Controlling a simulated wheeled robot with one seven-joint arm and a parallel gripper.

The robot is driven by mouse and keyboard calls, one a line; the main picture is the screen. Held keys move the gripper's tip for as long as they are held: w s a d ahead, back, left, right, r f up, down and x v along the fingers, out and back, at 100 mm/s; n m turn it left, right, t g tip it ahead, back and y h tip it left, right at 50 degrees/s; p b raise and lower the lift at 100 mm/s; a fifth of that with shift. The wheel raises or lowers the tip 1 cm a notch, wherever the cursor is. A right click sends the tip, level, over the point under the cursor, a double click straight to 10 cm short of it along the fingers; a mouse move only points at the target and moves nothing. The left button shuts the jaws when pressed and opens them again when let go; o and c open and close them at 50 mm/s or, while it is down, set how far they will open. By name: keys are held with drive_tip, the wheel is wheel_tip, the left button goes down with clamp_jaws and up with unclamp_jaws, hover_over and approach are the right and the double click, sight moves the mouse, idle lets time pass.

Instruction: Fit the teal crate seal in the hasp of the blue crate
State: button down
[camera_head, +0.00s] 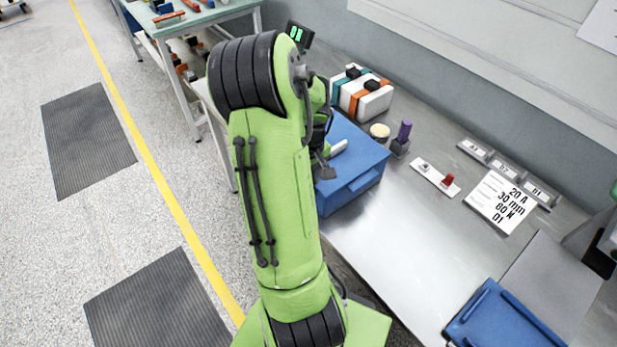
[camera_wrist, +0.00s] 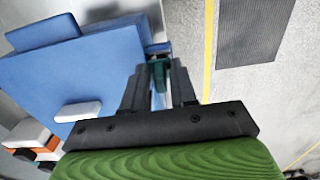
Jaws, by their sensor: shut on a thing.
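The blue crate (camera_head: 358,165) stands on the steel bench, partly hidden behind my arm in the head view. In the wrist view the blue crate (camera_wrist: 95,65) fills the upper left. My gripper (camera_wrist: 160,66) is at the crate's edge, its fingers shut on the teal crate seal (camera_wrist: 160,74). The seal shows only as a small dark teal piece between the fingertips. A small blue hasp (camera_wrist: 158,48) sticks out from the crate just beyond the seal. I cannot tell whether the seal is in the hasp or only close to it. In the head view my gripper (camera_head: 326,172) is mostly hidden.
A white case with teal and orange bands (camera_head: 362,95) stands behind the crate. A round cream-topped item (camera_head: 379,131) and a purple-handled stamp (camera_head: 402,138) stand right of it. A white strip (camera_head: 435,178), a printed card (camera_head: 502,202) and a blue tray (camera_head: 505,318) lie further right.

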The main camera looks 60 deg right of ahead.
drive_tip(key=shift+f+b, duration=0.4)
drive_tip(key=shift+r+p, duration=0.3)
drive_tip(key=shift+r, duration=0.15)
idle(0.7)
